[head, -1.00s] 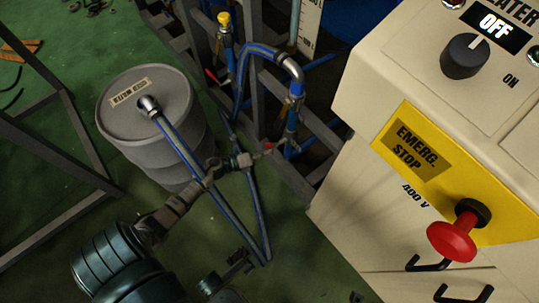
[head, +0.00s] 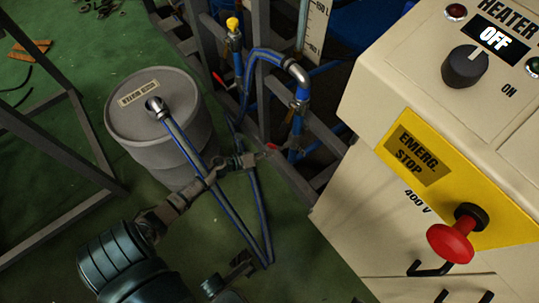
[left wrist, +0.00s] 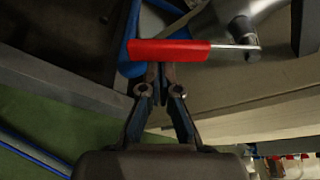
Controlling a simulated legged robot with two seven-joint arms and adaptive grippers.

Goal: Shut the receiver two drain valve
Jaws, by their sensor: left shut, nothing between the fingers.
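A valve with a red lever handle (head: 272,147) sits on the blue-striped hose line beside the frame. In the left wrist view the red lever (left wrist: 170,50) lies across the picture, its metal stem running right to a fitting. My left gripper (head: 250,158) reaches in from the lower left, shut and empty, tips close to this lever.
A grey drum (head: 180,100) with a hose stands left of the valve. Another red lever (head: 217,78) is near a yellow-capped fitting (head: 232,24). The heater cabinet (head: 365,190), with a red emergency stop (head: 452,243), fills the right. Frame bars border the hoses.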

